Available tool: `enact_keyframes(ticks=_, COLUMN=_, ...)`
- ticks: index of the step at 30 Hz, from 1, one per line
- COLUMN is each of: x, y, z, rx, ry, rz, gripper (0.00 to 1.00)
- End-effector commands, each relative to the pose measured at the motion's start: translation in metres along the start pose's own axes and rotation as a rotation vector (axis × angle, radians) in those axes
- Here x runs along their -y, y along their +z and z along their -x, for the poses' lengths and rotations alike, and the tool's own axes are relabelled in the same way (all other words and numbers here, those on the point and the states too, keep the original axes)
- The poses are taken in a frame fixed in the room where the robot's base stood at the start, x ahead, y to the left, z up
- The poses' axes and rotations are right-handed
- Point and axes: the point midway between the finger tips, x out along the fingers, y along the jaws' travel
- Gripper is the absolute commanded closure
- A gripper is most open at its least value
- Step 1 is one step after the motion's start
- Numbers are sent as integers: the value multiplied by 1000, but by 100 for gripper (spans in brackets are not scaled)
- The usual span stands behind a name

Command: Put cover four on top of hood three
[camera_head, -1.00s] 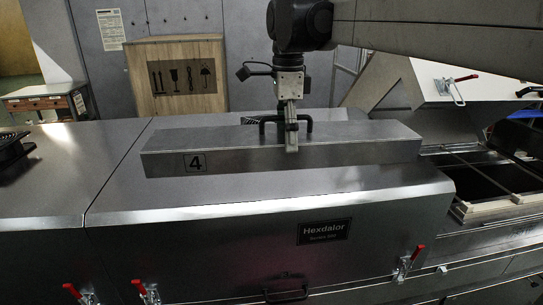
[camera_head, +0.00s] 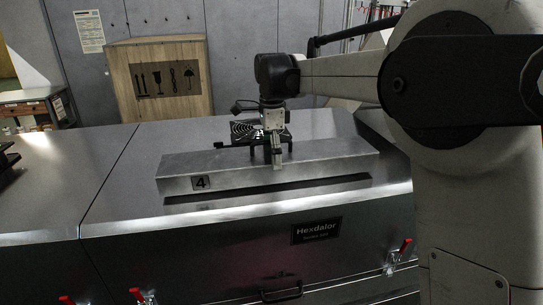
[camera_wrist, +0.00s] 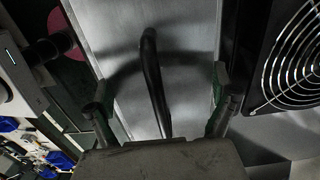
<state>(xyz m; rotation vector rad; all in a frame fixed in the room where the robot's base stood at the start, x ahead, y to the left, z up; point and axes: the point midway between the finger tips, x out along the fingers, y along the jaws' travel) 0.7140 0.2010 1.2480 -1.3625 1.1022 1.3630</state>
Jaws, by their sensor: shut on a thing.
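Cover four (camera_head: 300,174) is a long grey metal box lid with a "4" label on its front face. My gripper (camera_head: 276,152) is shut on its black handle, which shows in the wrist view (camera_wrist: 154,85) between my two fingers. The cover hangs roughly level above a grey metal hood (camera_head: 240,222) with a "Hexdalor" plate. A long dark strip, slot or shadow, shows on the hood under the cover's front edge. No number is readable on any hood, so I cannot tell which is hood three.
A black fan with a round grille (camera_head: 243,130) is behind the cover; it is also close on the right in the wrist view (camera_wrist: 295,60). Another hood (camera_head: 55,185) adjoins at left. A wooden crate (camera_head: 160,80) stands behind. Red-handled latches (camera_head: 400,250) line the front.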

Motion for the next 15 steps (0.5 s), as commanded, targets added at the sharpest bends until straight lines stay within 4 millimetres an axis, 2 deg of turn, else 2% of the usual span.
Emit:
enact_keyframes(ticks=4, x=0, y=0, z=-10, rx=0, ry=0, rz=0, gripper=56)
enact_keyframes(ticks=15, x=0, y=0, z=-14, rx=0, ry=0, rz=0, gripper=56)
